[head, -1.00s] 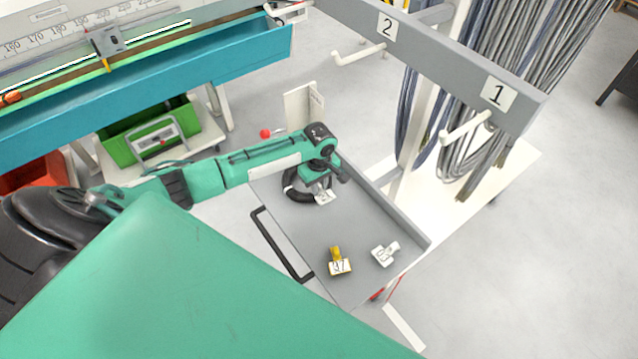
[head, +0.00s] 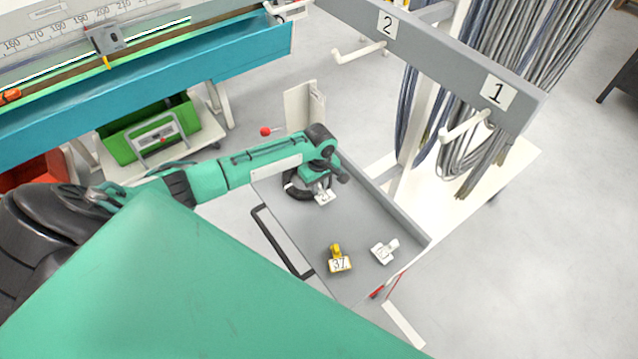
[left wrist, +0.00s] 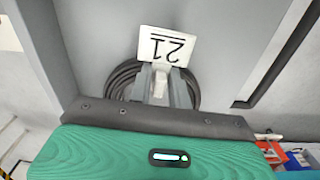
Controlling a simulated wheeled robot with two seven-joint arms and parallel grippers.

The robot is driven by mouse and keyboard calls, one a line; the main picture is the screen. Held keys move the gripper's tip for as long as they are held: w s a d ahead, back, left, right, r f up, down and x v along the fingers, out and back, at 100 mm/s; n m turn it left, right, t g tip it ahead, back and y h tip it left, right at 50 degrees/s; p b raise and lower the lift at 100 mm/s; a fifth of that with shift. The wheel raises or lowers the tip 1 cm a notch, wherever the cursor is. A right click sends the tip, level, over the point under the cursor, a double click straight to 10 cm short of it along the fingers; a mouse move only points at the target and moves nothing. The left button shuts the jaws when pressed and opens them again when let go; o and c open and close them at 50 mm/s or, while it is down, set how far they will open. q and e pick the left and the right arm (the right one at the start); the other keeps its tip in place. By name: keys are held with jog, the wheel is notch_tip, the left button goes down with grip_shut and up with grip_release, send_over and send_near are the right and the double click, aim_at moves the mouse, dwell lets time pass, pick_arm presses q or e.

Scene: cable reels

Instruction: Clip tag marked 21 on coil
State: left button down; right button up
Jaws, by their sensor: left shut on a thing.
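The white tag marked 21 (left wrist: 168,46) shows upside down in the left wrist view, between the fingers of my left gripper (left wrist: 160,88). The gripper is shut on its clip part. In the head view the tag (head: 325,197) shows small under my left gripper (head: 318,188), over the far part of the grey tray (head: 310,235). The black coil (left wrist: 122,78) lies on the tray behind the tag and fingers; part of it (head: 296,191) shows beside the gripper in the head view. Whether the clip touches the coil cannot be told. My right gripper is not in view.
A yellow clip with a tag marked 37 (head: 339,263) and a white tag (head: 384,251) lie in the near part of the tray. A grey rack bar (head: 440,55) with hooks and hanging cables stands to the right. The tray has raised walls.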

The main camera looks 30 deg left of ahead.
pick_arm(q)
jog(key=shift+f, duration=0.3)
dwell(0.5)
